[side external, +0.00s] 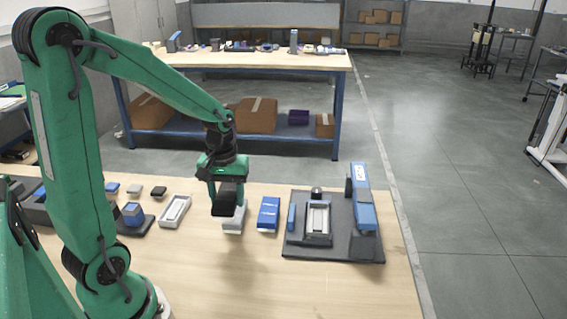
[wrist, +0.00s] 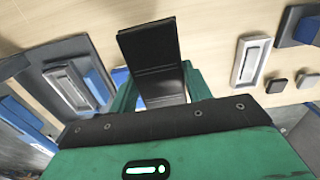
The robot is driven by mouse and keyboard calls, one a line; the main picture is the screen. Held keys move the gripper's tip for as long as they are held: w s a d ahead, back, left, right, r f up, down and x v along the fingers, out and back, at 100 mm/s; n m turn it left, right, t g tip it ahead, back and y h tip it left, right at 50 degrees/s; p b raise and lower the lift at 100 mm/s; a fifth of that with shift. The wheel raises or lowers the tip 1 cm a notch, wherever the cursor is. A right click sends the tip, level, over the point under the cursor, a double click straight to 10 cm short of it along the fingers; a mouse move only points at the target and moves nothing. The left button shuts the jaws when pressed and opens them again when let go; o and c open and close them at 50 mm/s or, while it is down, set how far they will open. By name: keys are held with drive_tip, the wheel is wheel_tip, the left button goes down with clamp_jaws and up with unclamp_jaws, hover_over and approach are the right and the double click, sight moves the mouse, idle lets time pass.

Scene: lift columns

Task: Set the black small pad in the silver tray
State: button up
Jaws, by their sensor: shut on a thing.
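A small black pad (side external: 159,191) lies on the table left of my gripper; it also shows at the right of the wrist view (wrist: 276,85). The silver tray (side external: 174,211) lies flat between that pad and my gripper. It looks empty, and the wrist view shows it upper right (wrist: 234,74). My gripper (side external: 227,186) is shut on a larger black block (side external: 226,201), seen between the green fingers in the wrist view (wrist: 150,45). A grey block (side external: 235,219) is just below and beside the held block. I cannot tell whether they touch.
A blue block (side external: 268,214) lies right of my gripper. Further right is a dark fixture board (side external: 366,251) with a tall blue post (side external: 361,190). The table front is clear.

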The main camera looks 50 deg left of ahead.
drive_tip(key=w+d, duration=0.6)
drive_tip(key=w, duration=0.4)
drive_tip(key=w+d, duration=0.5)
drive_tip(key=w, duration=0.5)
drive_tip(key=shift+d+m, duration=0.3)
drive_tip(key=shift+d, duration=0.05)
drive_tip(key=shift+f, duration=0.15)
drive_tip(key=shift+f, duration=2.6)
drive_tip(key=shift+f, duration=0.6)
drive_tip(key=o, duration=1.6)
drive_tip(key=shift+c, duration=0.2)
